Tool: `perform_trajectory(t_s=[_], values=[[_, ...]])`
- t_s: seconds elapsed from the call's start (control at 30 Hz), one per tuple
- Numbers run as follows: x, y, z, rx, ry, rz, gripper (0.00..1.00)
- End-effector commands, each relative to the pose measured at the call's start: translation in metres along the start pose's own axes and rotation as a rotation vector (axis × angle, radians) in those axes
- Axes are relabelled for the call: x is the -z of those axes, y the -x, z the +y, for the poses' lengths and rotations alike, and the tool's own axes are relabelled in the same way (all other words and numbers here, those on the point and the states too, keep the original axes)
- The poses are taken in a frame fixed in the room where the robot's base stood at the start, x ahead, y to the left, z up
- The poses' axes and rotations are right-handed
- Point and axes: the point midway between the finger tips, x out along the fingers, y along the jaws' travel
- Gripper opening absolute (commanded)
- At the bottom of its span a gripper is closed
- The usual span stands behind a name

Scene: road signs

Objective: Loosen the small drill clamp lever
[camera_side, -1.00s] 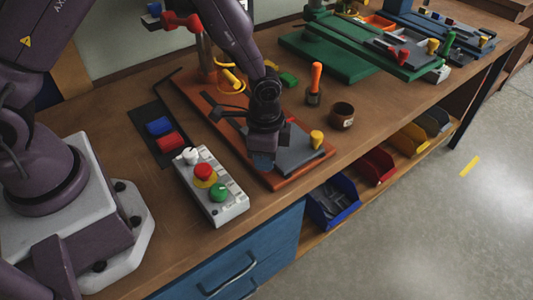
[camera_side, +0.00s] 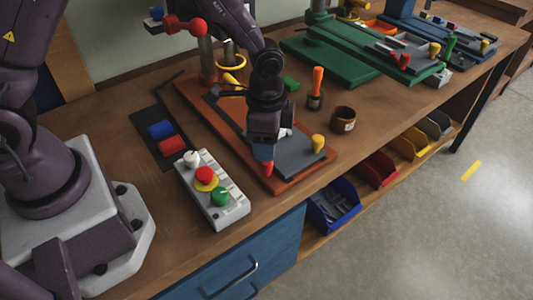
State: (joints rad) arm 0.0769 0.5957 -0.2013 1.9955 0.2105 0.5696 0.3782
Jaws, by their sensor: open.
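The nearest drill stand has an orange-red base (camera_side: 305,177) and a grey vise plate (camera_side: 301,159) with a yellow knob (camera_side: 318,143). A red clamp lever (camera_side: 267,168) shows at the plate's near left end. My gripper (camera_side: 263,154) points down right at this lever. It is open, and its fingers hide the lever's upper part. I cannot tell whether they touch it or stand around it.
An orange-handled tool (camera_side: 317,82) and a brown cup (camera_side: 343,120) stand behind the base. A green drill stand (camera_side: 330,62) is farther back.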

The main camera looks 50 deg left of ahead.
Motion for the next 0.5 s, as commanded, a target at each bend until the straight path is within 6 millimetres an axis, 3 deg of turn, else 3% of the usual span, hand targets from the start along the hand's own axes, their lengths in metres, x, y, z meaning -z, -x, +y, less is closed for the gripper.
perform_trajectory(t_s=[0.2,0.5], values=[[0.001,0.048,-0.001,0.003,-0.001,0.004,0.53],[0.000,0.074,0.000,0.000,-0.001,0.000,0.53]])
